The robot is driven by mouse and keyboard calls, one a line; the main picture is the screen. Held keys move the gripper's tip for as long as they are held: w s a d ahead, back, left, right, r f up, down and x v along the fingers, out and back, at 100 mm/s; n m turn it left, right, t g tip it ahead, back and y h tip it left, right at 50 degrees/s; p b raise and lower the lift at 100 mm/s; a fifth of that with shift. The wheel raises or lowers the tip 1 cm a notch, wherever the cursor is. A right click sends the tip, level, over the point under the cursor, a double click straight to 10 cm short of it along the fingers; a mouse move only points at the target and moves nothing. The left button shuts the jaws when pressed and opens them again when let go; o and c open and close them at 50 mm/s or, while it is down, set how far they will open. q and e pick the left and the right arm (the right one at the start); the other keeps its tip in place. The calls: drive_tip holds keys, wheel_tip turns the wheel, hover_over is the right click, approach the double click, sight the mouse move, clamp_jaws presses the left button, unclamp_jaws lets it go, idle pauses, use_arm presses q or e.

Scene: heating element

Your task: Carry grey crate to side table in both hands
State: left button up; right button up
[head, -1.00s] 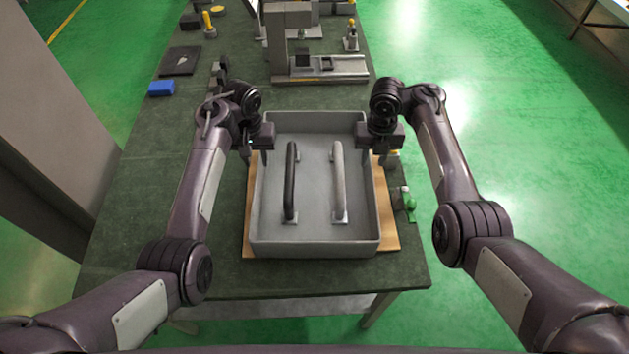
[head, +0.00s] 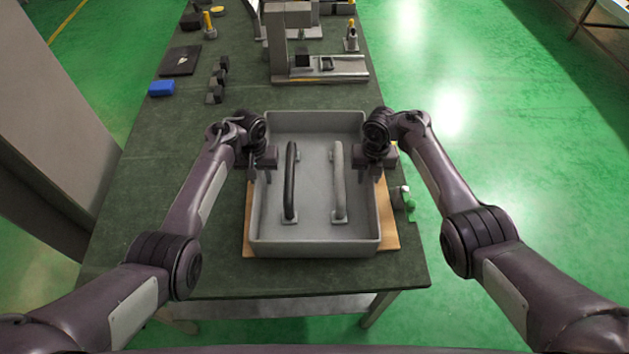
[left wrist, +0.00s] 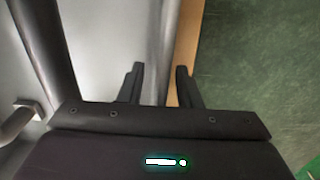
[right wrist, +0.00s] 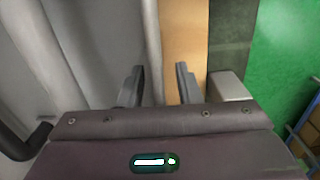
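The grey crate (head: 315,247) stands on a wooden board on the green-topped table, with one black and one light grey curved handle inside it. My left gripper (head: 260,178) is at the crate's left wall, fingers apart. In the left wrist view the open fingers (left wrist: 158,72) point down on either side of the crate's wall rim (left wrist: 170,50). My right gripper (head: 374,176) is at the right wall. In the right wrist view its open fingers (right wrist: 158,72) straddle the rim (right wrist: 151,40). Neither gripper visibly squeezes the wall.
The wooden board (head: 390,235) sticks out beside the crate. A machine (head: 320,68), dark blocks (head: 217,82) and a blue box (head: 161,88) stand farther back. Green floor (head: 530,180) is open at right.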

use_arm(q)
drive_tip(key=shift+c, duration=0.3)
use_arm(e)
drive_tip(key=shift+c, duration=0.3)
use_arm(q)
clamp_jaws()
use_arm(e)
clamp_jaws()
idle(0.4)
use_arm(q)
drive_tip(key=shift+w+r, duration=0.15)
drive_tip(key=shift+r, duration=0.05)
use_arm(e)
drive_tip(key=shift+w+r, duration=0.15)
drive_tip(key=shift+r, duration=0.1)
